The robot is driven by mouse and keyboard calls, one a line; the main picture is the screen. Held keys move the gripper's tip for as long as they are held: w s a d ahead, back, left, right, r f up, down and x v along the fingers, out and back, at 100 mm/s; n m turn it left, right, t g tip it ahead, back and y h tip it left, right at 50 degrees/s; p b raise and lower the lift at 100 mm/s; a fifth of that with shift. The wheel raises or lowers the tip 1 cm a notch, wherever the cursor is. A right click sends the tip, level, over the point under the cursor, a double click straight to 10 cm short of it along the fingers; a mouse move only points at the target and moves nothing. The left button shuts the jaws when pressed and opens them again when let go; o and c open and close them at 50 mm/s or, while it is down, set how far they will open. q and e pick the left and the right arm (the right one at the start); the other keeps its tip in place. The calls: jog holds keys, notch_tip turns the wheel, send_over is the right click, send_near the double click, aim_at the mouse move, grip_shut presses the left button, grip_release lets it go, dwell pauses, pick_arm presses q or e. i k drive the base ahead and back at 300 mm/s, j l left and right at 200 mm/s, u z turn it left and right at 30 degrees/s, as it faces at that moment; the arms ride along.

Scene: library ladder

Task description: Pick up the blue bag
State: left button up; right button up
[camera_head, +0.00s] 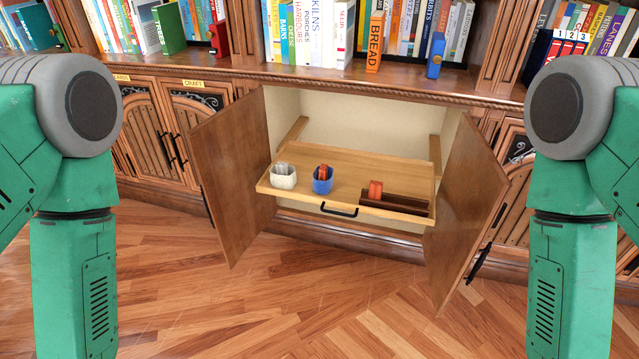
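A small blue bag-like container (323,187) stands on a pulled-out wooden shelf (345,167) inside the open cabinet in the head view. A red-orange item (323,171) shows at its top. A white container (283,176) stands to its left. My left and right arms hang down at the two sides of the view. Both grippers are below the frame, so their fingers cannot be seen. Both arms are well apart from the blue bag.
Two open cabinet doors (232,178) and (466,208) flank the shelf. A dark brown holder (403,203) with a red item (375,189) sits on the shelf's right. The shelf has a black handle (339,210) in front. Bookshelves stand above. The wooden floor (320,310) is clear.

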aim_at(321, 188)
jog(key=i+z, duration=0.3)
jog(key=i, duration=0.15)
jog(key=i+j+z, duration=0.1)
jog(key=i+z, duration=0.25)
jog(key=i+j+z, duration=0.3)
jog(key=i, duration=0.2)
